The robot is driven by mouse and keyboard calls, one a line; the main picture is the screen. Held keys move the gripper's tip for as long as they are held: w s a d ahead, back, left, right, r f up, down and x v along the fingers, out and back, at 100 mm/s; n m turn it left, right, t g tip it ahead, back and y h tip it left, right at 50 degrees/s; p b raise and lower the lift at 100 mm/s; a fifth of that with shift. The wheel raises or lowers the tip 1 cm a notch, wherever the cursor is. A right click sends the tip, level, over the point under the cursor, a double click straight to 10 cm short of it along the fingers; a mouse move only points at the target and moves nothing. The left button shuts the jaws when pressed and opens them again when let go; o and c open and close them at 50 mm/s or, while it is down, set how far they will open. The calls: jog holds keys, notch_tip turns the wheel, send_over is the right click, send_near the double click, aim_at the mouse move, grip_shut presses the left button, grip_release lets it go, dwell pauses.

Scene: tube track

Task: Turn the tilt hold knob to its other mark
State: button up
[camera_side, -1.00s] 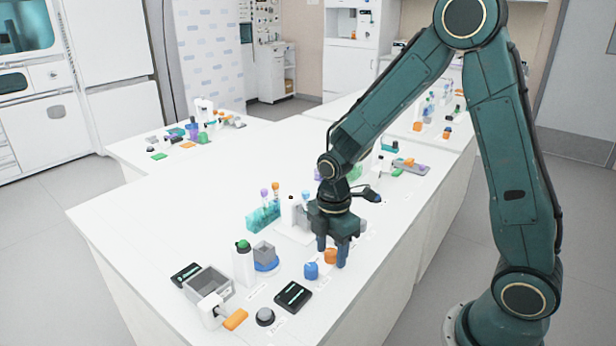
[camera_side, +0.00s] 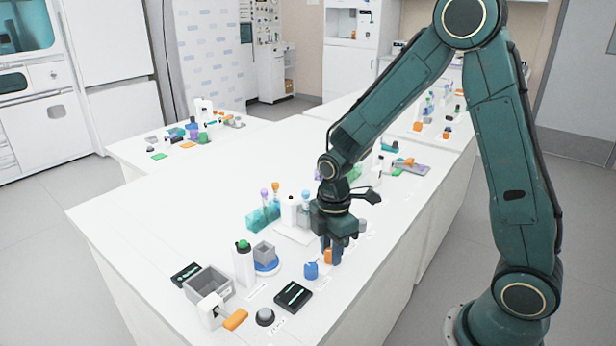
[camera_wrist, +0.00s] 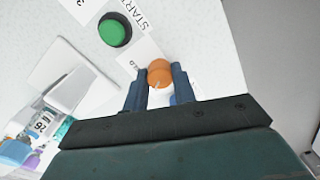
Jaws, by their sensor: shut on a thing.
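An orange knob (camera_wrist: 159,73) stands on the white bench between the two fingers of my gripper (camera_wrist: 160,80) in the wrist view. A label partly hidden beside it ends in "LD". In the side view the orange knob (camera_side: 328,257) shows below my gripper (camera_side: 332,254), with the fingers down around it. My gripper is shut on the orange knob. The knob's marks are too small or hidden to read.
A blue knob (camera_side: 311,270) stands close to the left of the orange one. A green button (camera_wrist: 115,30) with a "START" label is near it.

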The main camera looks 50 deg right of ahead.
jog(key=m, duration=0.6)
jog(key=shift+m, duration=0.4)
jog(key=m, duration=0.5)
jog(key=shift+m, duration=0.4)
jog(key=o, duration=1)
jog(key=shift+r, duration=0.1)
notch_tip(320, 180, up, 14)
jog(key=shift+f, duration=0.15)
dwell(0.3)
